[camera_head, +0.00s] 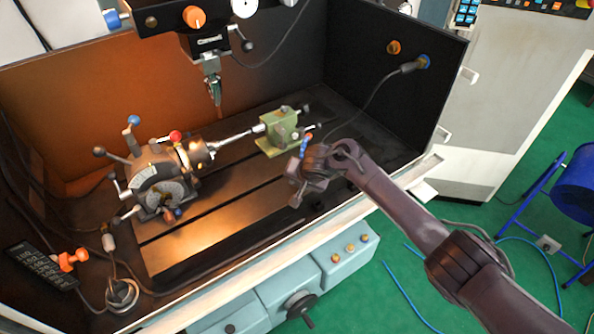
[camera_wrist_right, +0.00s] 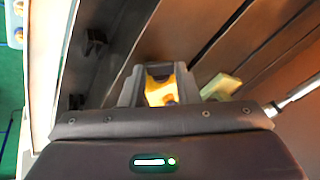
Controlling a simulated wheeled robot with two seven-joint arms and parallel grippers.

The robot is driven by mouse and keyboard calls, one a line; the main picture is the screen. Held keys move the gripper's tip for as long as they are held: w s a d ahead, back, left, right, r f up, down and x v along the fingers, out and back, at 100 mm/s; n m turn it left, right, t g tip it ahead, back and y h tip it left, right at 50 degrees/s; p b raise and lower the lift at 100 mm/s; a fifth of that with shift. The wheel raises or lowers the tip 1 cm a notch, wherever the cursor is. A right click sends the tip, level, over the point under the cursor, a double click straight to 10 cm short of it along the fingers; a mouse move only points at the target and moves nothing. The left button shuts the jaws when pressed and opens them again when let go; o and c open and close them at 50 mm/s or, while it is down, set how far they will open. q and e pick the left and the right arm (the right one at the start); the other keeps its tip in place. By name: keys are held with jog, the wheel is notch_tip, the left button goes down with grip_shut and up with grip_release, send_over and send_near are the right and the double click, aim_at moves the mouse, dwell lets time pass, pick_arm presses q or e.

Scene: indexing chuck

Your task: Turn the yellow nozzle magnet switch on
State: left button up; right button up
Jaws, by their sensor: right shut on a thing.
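My right gripper (camera_head: 299,181) is low over the front right part of the machine table, its arm coming in from the right. In the right wrist view its two grey fingers (camera_wrist_right: 158,74) are shut on a yellow-orange piece (camera_wrist_right: 158,93) with a dark spot. Red and blue segments (camera_head: 305,145) show beside the gripper in the head view; I cannot tell whether they belong to the held piece. The magnet switch itself cannot be made out, as the gripper covers that area. My left gripper is not in view.
An indexing chuck (camera_head: 153,190) stands on the slotted table (camera_head: 185,246) at left, and a green tailstock (camera_head: 280,133) stands behind my right gripper. An orange fitting (camera_head: 68,260) and a round base (camera_head: 122,293) are at front left. A cable (camera_head: 365,98) hangs at the back right.

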jog(key=shift+d+f+t+y, duration=0.1)
jog(key=shift+d+t+y, duration=0.2)
jog(key=shift+d+y, duration=0.35)
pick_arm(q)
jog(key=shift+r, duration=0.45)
pick_arm(e)
jog(key=shift+a, duration=0.15)
jog(key=o, duration=1)
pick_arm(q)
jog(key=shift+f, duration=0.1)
pick_arm(e)
jog(key=shift+a, duration=0.1)
